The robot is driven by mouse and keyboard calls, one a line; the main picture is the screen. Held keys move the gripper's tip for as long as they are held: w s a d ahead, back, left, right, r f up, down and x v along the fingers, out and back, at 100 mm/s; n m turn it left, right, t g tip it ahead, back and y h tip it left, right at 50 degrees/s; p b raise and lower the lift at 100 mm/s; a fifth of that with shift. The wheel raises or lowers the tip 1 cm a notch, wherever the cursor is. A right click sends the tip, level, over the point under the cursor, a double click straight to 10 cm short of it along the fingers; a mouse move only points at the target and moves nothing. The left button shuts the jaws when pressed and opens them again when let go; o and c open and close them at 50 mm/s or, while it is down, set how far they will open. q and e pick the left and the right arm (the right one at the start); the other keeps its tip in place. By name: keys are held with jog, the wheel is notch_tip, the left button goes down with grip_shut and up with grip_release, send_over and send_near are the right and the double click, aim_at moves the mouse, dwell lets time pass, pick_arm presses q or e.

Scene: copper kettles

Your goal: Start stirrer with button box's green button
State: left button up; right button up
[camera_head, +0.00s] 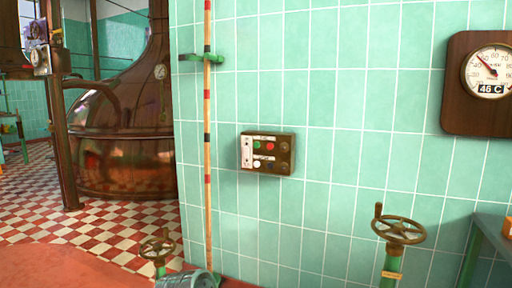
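The button box (286,154) is a small brown box with a pale label plate, fixed to the green tiled wall near the middle of the head view. Its green button (257,145) is at the upper left of the face, next to a red button (270,146). A white button (257,163) and a dark one sit in the lower row. Neither of my grippers shows in this view.
A striped pole (207,140) stands against the wall left of the box. Valve handwheels stand low at the centre left (157,247) and right (398,230). A bucket (186,279) is below. A thermometer (489,72) hangs at right. A copper kettle (120,140) stands behind left.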

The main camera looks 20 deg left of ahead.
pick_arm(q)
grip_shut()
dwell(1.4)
